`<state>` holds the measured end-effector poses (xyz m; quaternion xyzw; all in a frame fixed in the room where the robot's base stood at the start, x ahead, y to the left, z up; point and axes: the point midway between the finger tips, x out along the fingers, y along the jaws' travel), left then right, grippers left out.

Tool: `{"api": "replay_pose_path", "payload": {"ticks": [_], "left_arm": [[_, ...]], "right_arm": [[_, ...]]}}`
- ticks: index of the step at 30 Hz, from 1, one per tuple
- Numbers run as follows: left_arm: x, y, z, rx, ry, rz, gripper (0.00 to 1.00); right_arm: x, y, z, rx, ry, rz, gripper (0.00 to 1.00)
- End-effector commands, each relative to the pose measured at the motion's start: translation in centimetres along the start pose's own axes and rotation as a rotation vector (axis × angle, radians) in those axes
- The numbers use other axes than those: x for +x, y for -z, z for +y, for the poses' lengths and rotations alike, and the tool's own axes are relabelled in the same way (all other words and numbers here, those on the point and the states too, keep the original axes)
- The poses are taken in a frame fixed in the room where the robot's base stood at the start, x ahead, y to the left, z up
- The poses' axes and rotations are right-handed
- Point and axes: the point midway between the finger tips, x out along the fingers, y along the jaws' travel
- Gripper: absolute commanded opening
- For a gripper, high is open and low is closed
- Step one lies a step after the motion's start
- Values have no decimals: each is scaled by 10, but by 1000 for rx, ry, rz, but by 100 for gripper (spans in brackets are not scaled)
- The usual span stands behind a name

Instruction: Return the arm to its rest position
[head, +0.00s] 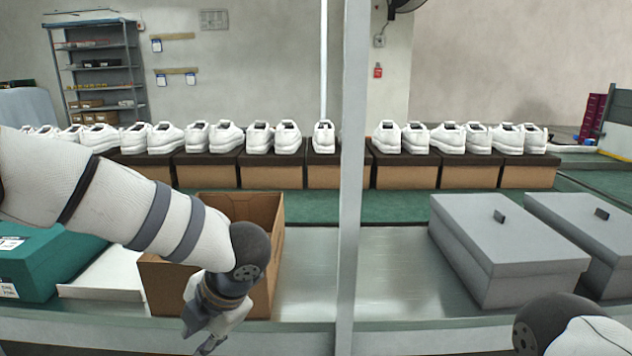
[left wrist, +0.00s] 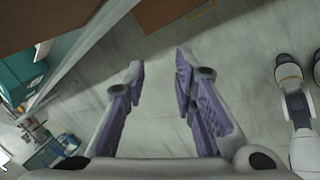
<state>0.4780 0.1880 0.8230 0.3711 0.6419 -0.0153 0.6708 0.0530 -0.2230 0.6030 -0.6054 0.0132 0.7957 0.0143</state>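My left arm comes in from the left in the head view and bends down in front of an open brown cardboard box (head: 265,225). My left gripper (head: 207,335) hangs below it, by the near edge of the bench, and is partly cut off by the frame. In the left wrist view, its two fingers (left wrist: 159,78) are apart with only floor between them, so it is open and empty. Part of my right arm shows at the lower right of the head view; its gripper is not seen there.
A teal box (head: 45,262) and a white panel (head: 105,277) lie left of the cardboard box. Two grey lidded boxes (head: 510,245) (head: 590,235) stand right. A grey post (head: 350,180) crosses the middle. White shoes (head: 287,137) line boxes behind. The metal bench (head: 390,285) is clear centrally.

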Motion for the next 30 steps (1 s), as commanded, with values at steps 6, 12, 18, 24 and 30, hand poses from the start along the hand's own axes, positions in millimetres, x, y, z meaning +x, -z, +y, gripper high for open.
{"api": "replay_pose_path", "payload": {"ticks": [6, 12, 18, 24, 30], "left_arm": [[137, 83, -90, 1171, -194, -125, 25], [161, 224, -214, 2044, 49, -416, 25], [131, 329, -269, 2419, 297, -693, 25], [122, 349, -277, 2480, 351, -765, 25], [122, 348, -277, 2477, 347, -763, 25]], "right_arm": [[-10, 4, 0, 0, 1, 26, 40], [-16, 8, 0, 1, 2, 43, 40], [-18, 9, -1, 1, 3, 50, 40], [-18, 9, -1, 1, 3, 50, 40], [-18, 9, -1, 1, 3, 50, 40]]}}
